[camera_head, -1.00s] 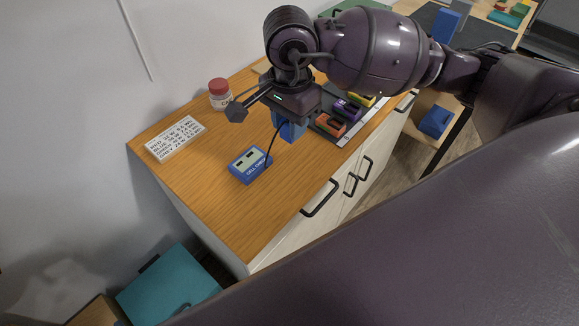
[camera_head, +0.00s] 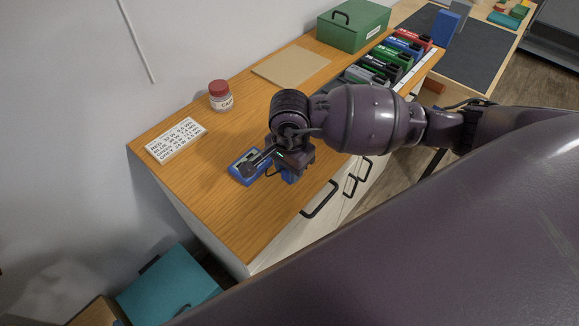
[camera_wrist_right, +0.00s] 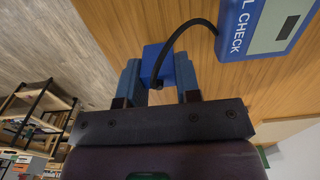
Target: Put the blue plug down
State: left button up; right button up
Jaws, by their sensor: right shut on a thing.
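The blue plug (camera_wrist_right: 158,60) sits between the two fingers of my right gripper (camera_wrist_right: 159,78), which is shut on it in the right wrist view. A black cable (camera_wrist_right: 188,24) runs from the plug to the blue cell checker (camera_wrist_right: 240,62). In the head view, my right gripper (camera_head: 288,168) is low over the wooden counter (camera_head: 215,205), close beside the cell checker (camera_head: 236,168) and near the front edge. My arm partly covers the cell checker there. I cannot tell whether the plug touches the counter. My left gripper is not in view.
A red-lidded jar (camera_head: 220,98) and a white label card (camera_head: 176,139) stand behind and to the left. A rack of coloured battery packs (camera_head: 392,62), a tan board (camera_head: 291,66) and a green box (camera_head: 353,26) are further right. The counter's near-left part is clear.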

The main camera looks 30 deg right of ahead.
jog(key=shift+f, duration=0.3)
jog(key=o, duration=0.9)
jog(key=shift+r, duration=0.1)
notch_tip(320, 180, up, 12)
jog(key=shift+r+b, duration=0.15)
jog(key=shift+b, duration=0.2)
